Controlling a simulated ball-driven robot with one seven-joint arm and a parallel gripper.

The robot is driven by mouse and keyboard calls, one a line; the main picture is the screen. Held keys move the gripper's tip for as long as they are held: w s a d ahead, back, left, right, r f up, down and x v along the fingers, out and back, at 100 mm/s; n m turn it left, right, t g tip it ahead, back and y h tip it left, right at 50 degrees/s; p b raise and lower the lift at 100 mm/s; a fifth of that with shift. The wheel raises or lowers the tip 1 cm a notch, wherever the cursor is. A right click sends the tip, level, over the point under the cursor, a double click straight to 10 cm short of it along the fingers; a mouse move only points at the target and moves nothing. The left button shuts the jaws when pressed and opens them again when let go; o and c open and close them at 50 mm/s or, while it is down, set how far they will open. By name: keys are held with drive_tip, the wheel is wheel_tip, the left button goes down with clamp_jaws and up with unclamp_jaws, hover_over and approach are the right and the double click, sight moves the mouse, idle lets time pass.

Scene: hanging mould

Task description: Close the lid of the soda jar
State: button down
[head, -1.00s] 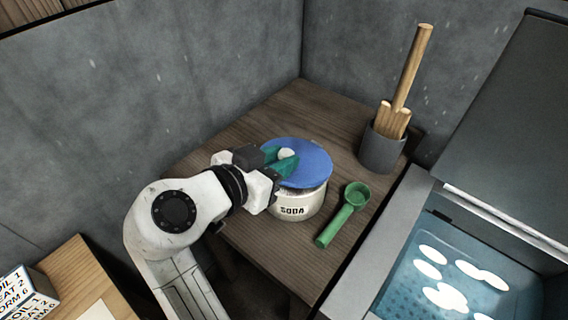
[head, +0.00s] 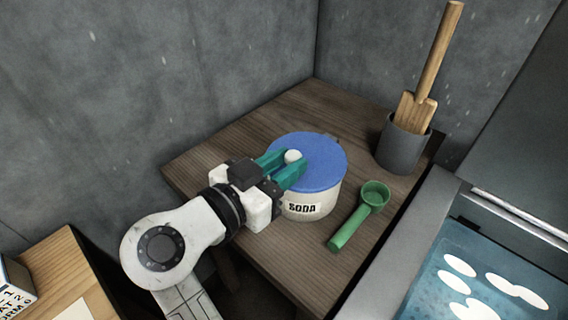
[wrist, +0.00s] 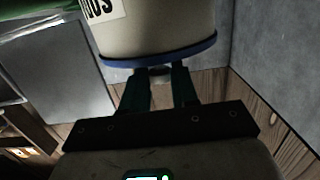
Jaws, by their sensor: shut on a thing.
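The soda jar (head: 309,207) is cream-coloured with a "SODA" label and stands on the wooden table. Its round blue lid (head: 318,165) lies flat over the jar's mouth, with no gap that I can see in the head view. The lid carries a white knob (head: 293,157). My gripper (head: 286,167) has its green fingers shut around the knob, at the lid's near-left part. In the wrist view the jar (wrist: 155,30) appears upside down, with the lid's blue rim (wrist: 160,58) against it and the fingers (wrist: 160,88) just beyond.
A green scoop (head: 358,215) lies right of the jar. A grey pot (head: 402,146) with wooden tools (head: 424,80) stands at the back right. A tank of blue liquid (head: 490,275) is at the lower right. The table (head: 235,140) is clear behind and left of the jar.

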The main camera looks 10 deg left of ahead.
drive_tip(key=c, duration=0.9)
unclamp_jaws()
drive_tip(key=shift+o, duration=0.2)
drive_tip(key=shift+s, duration=0.1)
drive_tip(key=v, duration=1)
drive_tip(key=shift+s+a, duration=0.2)
drive_tip(key=shift+s, duration=0.05)
